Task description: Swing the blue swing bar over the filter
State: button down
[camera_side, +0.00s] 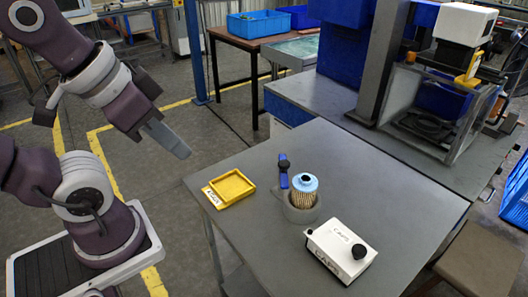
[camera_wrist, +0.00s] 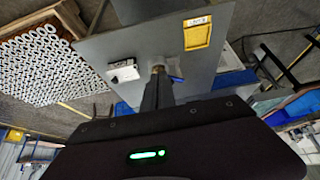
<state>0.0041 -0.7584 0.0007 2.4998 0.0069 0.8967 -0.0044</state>
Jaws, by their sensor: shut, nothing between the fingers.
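The filter (camera_side: 303,190), pleated with a light blue cap, stands upright in a grey round holder (camera_side: 298,213) on the grey table. The blue swing bar (camera_side: 284,179), with a dark end, is at the left of the filter and not over its cap. My gripper (camera_side: 182,152) is shut and empty, up in the air left of the table, well apart from the bar. In the wrist view my gripper (camera_wrist: 157,85) partly hides the filter (camera_wrist: 158,69); a bit of blue, probably the bar (camera_wrist: 176,79), shows beside it.
A yellow tray (camera_side: 218,201) lies at the table's left edge, left of the holder. A white box (camera_side: 325,252) with a black knob and a label reading "CAPS" stands in front of the holder. The table's right part is clear. A machine stands on a bench behind.

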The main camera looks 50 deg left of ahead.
aim_at(284, 166)
jog(key=w+a+f+n+g+h, duration=0.15)
jog(key=w+a+n, duration=0.5)
jog(key=n, duration=0.75)
jog(key=w+a+f+n+g+h, duration=0.1)
jog(key=w+a+f+n+g, duration=0.15)
jog(key=w+n, duration=0.85)
jog(key=w+d+f+n, duration=0.2)
jog(key=w+d+f, duration=0.1)
jog(key=f, duration=0.7)
jog(key=shift+w+d+f+t, duration=0.2)
jog(key=shift+d+t, duration=0.1)
jog(key=shift+d, duration=0.5)
jog(key=shift+d+n, duration=0.1)
jog(key=shift+n, duration=0.3)
